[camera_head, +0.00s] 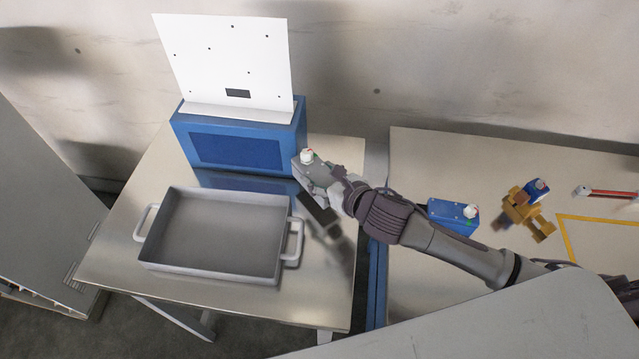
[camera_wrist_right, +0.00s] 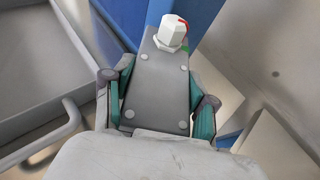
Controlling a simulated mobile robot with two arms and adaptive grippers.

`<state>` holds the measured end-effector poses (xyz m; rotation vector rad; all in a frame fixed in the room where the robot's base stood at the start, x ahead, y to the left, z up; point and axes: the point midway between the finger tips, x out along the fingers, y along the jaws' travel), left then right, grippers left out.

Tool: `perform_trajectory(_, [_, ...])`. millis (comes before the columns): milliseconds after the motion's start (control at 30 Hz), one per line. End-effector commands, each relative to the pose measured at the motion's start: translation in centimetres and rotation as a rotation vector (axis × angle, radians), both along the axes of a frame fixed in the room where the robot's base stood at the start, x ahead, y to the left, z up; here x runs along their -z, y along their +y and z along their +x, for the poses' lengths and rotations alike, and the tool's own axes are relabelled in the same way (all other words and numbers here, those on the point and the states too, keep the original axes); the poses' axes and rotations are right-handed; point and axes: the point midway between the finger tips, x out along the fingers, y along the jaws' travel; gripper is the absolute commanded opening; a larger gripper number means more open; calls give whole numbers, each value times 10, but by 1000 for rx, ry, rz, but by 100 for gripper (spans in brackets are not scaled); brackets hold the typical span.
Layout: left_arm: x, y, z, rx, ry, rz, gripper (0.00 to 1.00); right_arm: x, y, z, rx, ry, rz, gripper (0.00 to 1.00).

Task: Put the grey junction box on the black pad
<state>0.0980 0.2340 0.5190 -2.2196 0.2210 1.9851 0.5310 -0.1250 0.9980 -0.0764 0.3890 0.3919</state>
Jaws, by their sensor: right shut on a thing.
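The grey junction box (camera_head: 306,172) is held in my right gripper (camera_head: 323,182) above the right part of the left table, in front of the blue dispenser. In the right wrist view the grey box (camera_wrist_right: 158,85) sits between the two fingers of my gripper (camera_wrist_right: 158,100), with a white hexagonal fitting at its far end and several screws on its face. My left gripper is not in view.
The blue dispenser (camera_head: 240,148) with a white panel stands behind. A grey handled tray (camera_head: 215,272) lies left of the gripper. On the right table are a blue box (camera_head: 450,212), a yellow-brown part (camera_head: 522,212) and a red-and-white tool (camera_head: 608,193).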

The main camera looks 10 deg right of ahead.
Motion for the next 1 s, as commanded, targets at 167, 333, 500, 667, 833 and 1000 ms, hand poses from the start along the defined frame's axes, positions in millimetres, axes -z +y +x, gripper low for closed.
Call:
perform_trajectory(167, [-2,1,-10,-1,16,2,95,16,3,1,2,4,2,7])
perform_trajectory(333, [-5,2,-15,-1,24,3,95,38,3,1,1,3,2,7])
perform_trajectory(500, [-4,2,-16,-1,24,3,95,41,3,1,-2,-2,-1,7])
perform_trajectory(667, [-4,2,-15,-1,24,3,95,42,3,1,-2,-1,-1,7])
perform_trajectory(833, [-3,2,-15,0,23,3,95,45,2,1,0,1,-1,70])
perform_trajectory(1000, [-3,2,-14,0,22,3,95,45,2,1,0,1,-1,83])
